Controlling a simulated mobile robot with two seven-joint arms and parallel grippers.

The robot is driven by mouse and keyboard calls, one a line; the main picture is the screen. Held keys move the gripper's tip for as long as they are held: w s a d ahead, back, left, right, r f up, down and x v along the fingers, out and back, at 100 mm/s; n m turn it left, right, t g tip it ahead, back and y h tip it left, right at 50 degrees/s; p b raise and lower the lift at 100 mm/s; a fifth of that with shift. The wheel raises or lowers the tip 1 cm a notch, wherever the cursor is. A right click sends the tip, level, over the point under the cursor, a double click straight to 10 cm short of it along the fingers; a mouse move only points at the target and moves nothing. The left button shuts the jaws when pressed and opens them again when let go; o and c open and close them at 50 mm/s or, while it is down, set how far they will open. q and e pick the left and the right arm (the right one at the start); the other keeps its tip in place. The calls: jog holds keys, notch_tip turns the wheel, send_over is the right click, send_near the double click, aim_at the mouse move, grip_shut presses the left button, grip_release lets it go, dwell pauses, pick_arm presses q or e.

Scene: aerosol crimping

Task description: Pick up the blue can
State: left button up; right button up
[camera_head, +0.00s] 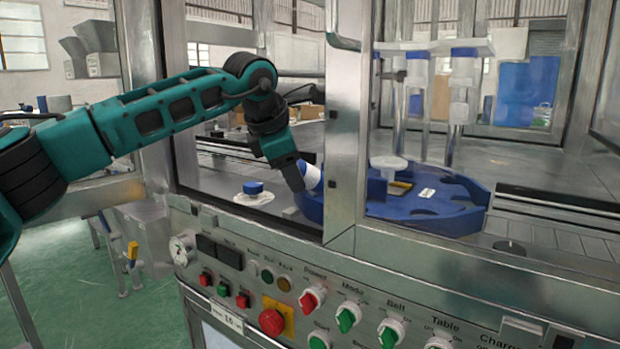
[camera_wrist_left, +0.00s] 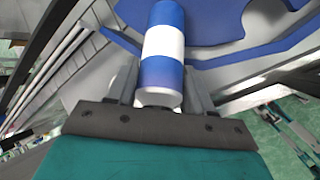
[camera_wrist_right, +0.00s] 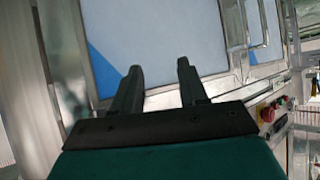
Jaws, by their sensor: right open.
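The blue can (camera_wrist_left: 162,72), with a white band and a white near end, lies between the two fingers of my left gripper (camera_wrist_left: 161,78), in line with them. In the head view the can (camera_head: 312,179) is tilted at the fingertips of my left gripper (camera_head: 296,177), beside the blue round table (camera_head: 430,218). The fingers look closed on its sides. My right gripper (camera_wrist_right: 158,82) is open and empty, in front of the machine's lower pale panels; it is out of the head view.
A metal frame post (camera_head: 346,130) stands just right of my left gripper. A control panel (camera_head: 300,290) with knobs and buttons runs below. A small blue-topped piece (camera_head: 253,187) sits on a white disc to the left. Blue-and-white cylinders (camera_head: 463,72) show higher up.

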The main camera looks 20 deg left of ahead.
pick_arm(q)
jog(key=c, duration=0.4)
notch_tip(320, 180, up, 20)
jog(key=p, duration=0.6)
jog(key=shift+p, duration=0.4)
jog(key=shift+c, duration=0.2)
